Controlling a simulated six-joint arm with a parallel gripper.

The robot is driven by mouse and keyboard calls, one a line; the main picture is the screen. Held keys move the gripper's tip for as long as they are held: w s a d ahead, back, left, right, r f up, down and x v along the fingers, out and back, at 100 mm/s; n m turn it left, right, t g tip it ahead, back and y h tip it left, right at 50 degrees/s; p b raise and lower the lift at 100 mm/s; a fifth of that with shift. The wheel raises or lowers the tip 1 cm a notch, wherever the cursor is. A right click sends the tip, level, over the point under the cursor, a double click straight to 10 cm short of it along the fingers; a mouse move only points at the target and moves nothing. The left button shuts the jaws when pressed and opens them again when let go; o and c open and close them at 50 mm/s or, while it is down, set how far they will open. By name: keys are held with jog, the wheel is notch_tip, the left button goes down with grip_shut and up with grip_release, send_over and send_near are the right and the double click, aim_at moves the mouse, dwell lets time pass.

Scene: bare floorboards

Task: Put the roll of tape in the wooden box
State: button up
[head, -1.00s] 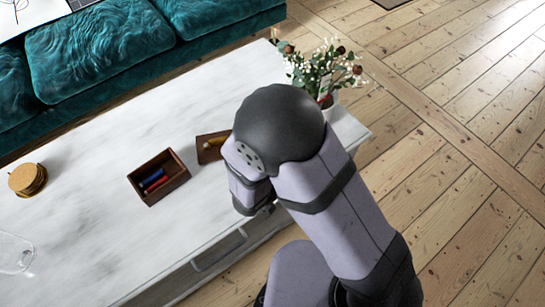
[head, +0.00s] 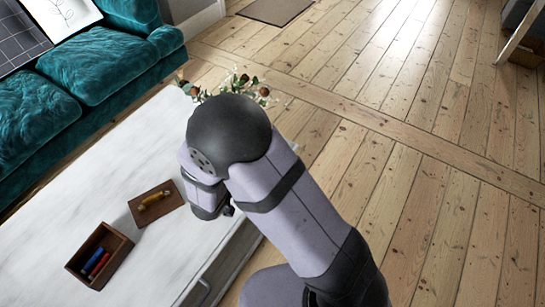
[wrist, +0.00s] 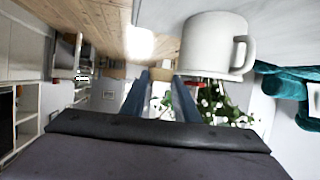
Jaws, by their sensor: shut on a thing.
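The wooden box (head: 118,263) is a small dark brown open box on the white table, at the lower left of the head view. A blue and a red stick-like thing lie in it. In the wrist view my gripper (wrist: 162,81) has its fingers close around a small tan thing (wrist: 160,74), seemingly the roll of tape; it is too small to be sure. In the head view my arm hides the fingertips and what they hold. My gripper is to the right of the box and apart from it.
A flat brown board (head: 158,214) with a yellowish tool on it lies beside the box. A white mug (wrist: 212,42) stands close to the fingers in the upside-down wrist view. Flowers (head: 238,83) stand behind my arm. A teal sofa (head: 95,62) borders the table (head: 60,216).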

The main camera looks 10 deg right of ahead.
jog(key=w+a+r+n+t+y, duration=0.25)
jog(key=w+a+n+y, duration=0.35)
jog(key=a, duration=0.6)
jog(key=a+r+n+g+y+b, duration=0.15)
jog(key=a+r+n+y, duration=0.4)
jog(key=a, duration=0.75)
jog(key=a+r+n+g+y, duration=0.35)
jog(key=a+r+y, duration=0.2)
jog(key=a, duration=0.65)
jog(key=s+a+f+n+g+y+b, duration=0.15)
jog(key=s+a+n+g+y, duration=0.25)
jog(key=s+a+n+g, duration=0.7)
jog(key=s+d+f+n+g+h, duration=0.2)
jog(key=s+d+f+n+g, duration=0.3)
jog(key=s+f, duration=0.3)
notch_tip(320, 180, down, 3)
jog(key=shift+s+d+f+n+g+h, duration=0.1)
jog(key=shift+s+d+n+g+h, duration=0.3)
jog(key=shift+d, duration=0.25)
jog(key=shift+w+p, duration=0.1)
jog(key=shift+p, duration=0.3)
